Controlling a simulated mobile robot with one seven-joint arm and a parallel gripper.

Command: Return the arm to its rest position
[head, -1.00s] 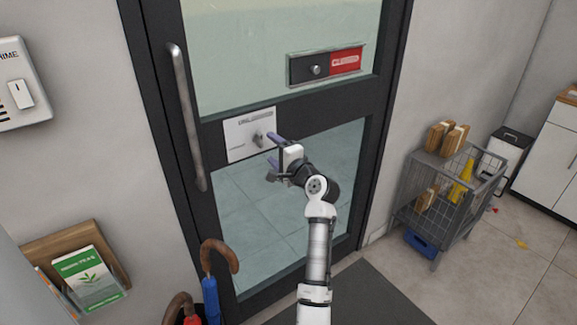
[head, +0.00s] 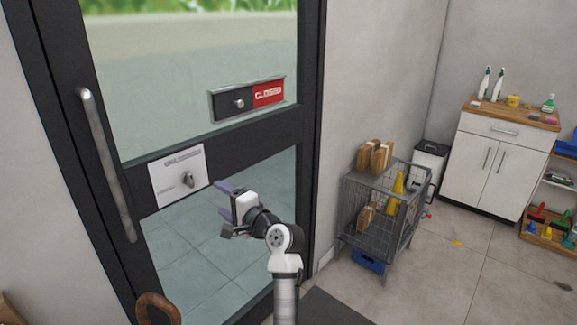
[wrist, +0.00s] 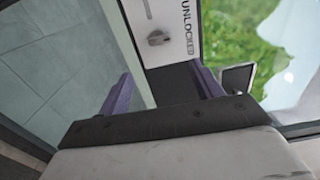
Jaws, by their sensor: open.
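My arm reaches up in front of the glass door (head: 225,145) in the head view. My gripper (head: 222,200) is open and empty, with its two purple fingers apart. It stands just right of and below the white lock plate (head: 160,185) and its knob (head: 188,179), apart from them. In the wrist view my gripper (wrist: 160,95) shows both purple fingers, with the lock plate (wrist: 170,15) and its knob (wrist: 158,38) beyond them. The plate reads "UNLOCKED" there.
A long door handle (head: 108,165) is at the left. A sign slider (head: 248,98) reads "CLOSED". A wire cart (head: 375,215) with brown packets stands right of the door, before a white bin (head: 428,160) and a white cabinet (head: 490,155). An umbrella handle (head: 155,305) shows at bottom left.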

